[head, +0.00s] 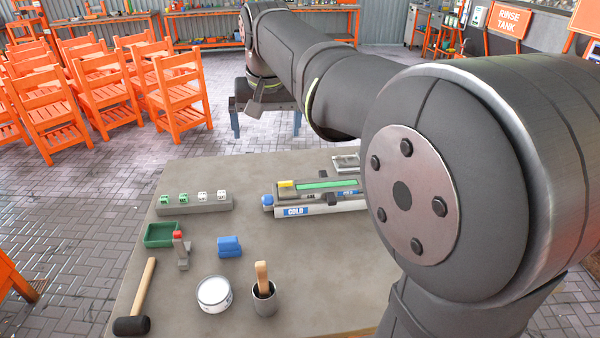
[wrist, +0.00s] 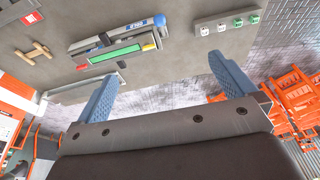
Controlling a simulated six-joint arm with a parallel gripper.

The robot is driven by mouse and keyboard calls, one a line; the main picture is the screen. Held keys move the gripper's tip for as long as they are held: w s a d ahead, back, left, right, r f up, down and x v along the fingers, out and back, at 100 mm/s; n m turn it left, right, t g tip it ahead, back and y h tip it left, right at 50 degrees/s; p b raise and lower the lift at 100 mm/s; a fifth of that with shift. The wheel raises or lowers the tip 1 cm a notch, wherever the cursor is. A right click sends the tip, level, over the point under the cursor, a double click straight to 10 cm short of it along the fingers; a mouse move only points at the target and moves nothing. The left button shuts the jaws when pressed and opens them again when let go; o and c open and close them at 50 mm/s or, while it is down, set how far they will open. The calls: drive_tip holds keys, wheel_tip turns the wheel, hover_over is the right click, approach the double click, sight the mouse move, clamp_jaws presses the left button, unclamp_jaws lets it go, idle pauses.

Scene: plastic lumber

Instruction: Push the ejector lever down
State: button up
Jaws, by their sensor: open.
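A long mould fixture (head: 318,190) lies on the table's right side, with a green strip, a yellow block at its left end and a blue-capped pipe marked COLD along its front. The wrist view shows this fixture (wrist: 113,50) too, with a dark stub and a small red tip at one end. A small grey piece with a red top (head: 179,245) stands by the green tray. I cannot tell for certain which part is the ejector lever. My gripper (wrist: 165,66) is open and empty, its blue fingers wide apart, clear of the fixture. My arm hides the fixture's right end in the head view.
A grey rack with several dice-like blocks (head: 194,203), a green tray (head: 160,235), blue blocks (head: 229,246), a mallet (head: 135,310), a white tub (head: 214,293) and a cup with a wooden handle (head: 264,297) stand on the table (head: 190,270). Orange chairs are beyond.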

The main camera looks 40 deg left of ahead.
drive_tip(key=shift+c, duration=0.4)
drive_tip(key=c, duration=0.4)
drive_tip(key=a+f, duration=0.1)
drive_tip(key=w+f, duration=0.1)
drive_tip(key=f, duration=0.1)
drive_tip(key=shift+w+a+g+h, duration=0.15)
drive_tip(key=shift+a+g+h, duration=0.15)
drive_tip(key=shift+a, duration=0.1)
drive_tip(key=c, duration=0.6)
drive_tip(key=g+h, duration=0.1)
drive_tip(key=h, duration=0.1)
hover_over(268, 200)
wheel_tip(268, 200, down, 8)
drive_tip(key=f, duration=1.7)
drive_tip(key=shift+w+a+f, duration=0.2)
drive_tip(key=shift+a+f, duration=0.05)
drive_tip(key=shift+f, duration=0.1)
drive_tip(key=shift+c, duration=0.2)
clamp_jaws()
